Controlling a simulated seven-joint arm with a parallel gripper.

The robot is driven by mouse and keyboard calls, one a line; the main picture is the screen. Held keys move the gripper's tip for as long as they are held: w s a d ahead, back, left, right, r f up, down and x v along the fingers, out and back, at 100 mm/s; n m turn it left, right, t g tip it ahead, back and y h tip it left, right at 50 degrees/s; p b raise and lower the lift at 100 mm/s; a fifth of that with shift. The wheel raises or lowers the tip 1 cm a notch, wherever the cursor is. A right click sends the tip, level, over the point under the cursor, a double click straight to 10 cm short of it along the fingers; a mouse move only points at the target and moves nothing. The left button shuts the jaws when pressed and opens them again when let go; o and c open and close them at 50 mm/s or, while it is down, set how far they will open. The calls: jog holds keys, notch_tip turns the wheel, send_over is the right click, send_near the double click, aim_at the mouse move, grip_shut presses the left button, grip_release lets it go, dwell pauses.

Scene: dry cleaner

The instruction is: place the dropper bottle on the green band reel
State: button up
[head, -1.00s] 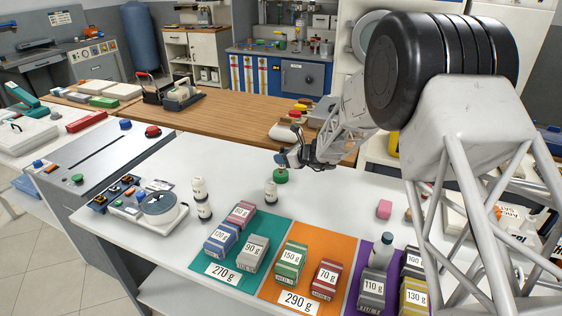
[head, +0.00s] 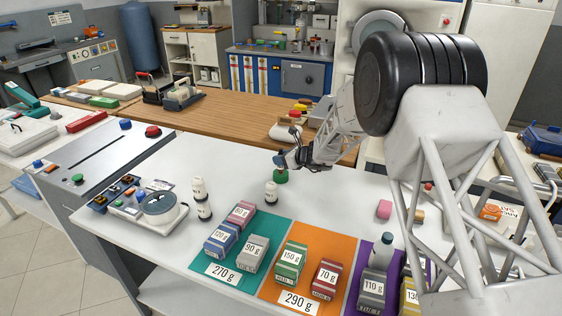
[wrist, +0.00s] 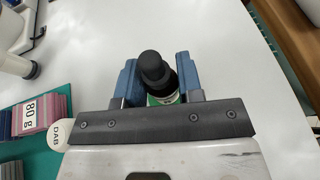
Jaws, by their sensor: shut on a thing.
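My gripper (head: 282,161) is at the middle of the white table. It is shut on the dropper bottle, whose black dropper top (wrist: 154,70) shows between my two blue fingers in the wrist view. Some green shows under the black top in the wrist view. The bottle's body is mostly hidden by the fingers and its own top. I cannot tell whether its base touches the reel.
Weight-labelled boxes sit on teal (head: 212,278), orange and purple mats at the front.

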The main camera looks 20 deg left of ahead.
jog(key=shift+f, duration=0.6)
jog(key=shift+f, duration=0.15)
jog(key=o, duration=0.9)
jog(key=shift+d+r, duration=0.1)
jog(key=shift+r, duration=0.1)
jog(key=shift+d+r, duration=0.25)
jog(key=shift+d, duration=0.3)
jog(key=v, duration=1)
jog(key=shift+s+d, duration=0.15)
jog(key=shift+d, duration=0.15)
